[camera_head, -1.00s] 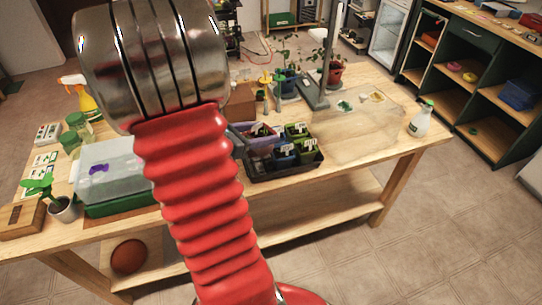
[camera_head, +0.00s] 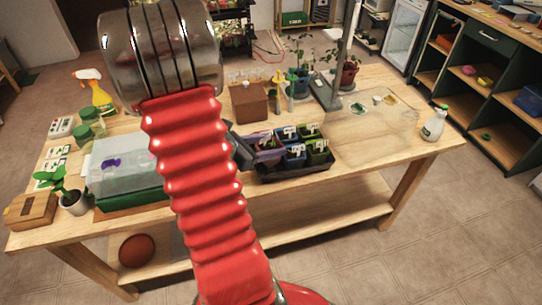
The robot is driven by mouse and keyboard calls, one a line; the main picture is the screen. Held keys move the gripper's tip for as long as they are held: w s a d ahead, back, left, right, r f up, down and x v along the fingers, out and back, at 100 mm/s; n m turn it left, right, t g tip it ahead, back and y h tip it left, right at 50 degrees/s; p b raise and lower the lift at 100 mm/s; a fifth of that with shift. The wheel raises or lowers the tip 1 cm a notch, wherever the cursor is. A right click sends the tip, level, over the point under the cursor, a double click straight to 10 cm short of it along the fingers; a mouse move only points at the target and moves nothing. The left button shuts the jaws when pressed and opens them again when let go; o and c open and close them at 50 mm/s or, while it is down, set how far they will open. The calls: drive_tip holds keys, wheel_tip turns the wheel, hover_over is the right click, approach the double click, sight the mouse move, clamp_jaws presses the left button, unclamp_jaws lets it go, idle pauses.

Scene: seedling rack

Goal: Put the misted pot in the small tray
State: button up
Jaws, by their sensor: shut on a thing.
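A black small tray (camera_head: 300,172) stands on the table right of my arm, holding several blue and green seedling pots with white labels. A purple pot (camera_head: 267,145) is at the tray's left back corner, against my dark gripper (camera_head: 248,152). My gripper is partly hidden behind my red arm and appears shut on the purple pot. I cannot tell whether this pot touches the tray floor or hangs just above it. No mist shows clearly on any pot at this size.
A lidded propagator (camera_head: 130,168), potted plant (camera_head: 72,200) and wooden box (camera_head: 30,210) stand at left. A brown box (camera_head: 248,102) and tall plants (camera_head: 347,75) are behind the tray. A white spray bottle (camera_head: 434,124) stands right.

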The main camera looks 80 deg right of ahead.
drive_tip(key=shift+f, duration=0.3)
drive_tip(key=shift+f, duration=2.05)
drive_tip(key=o, duration=0.9)
drive_tip(key=shift+f, duration=0.1)
drive_tip(key=shift+c, duration=0.2)
drive_tip(key=v, duration=1.2)
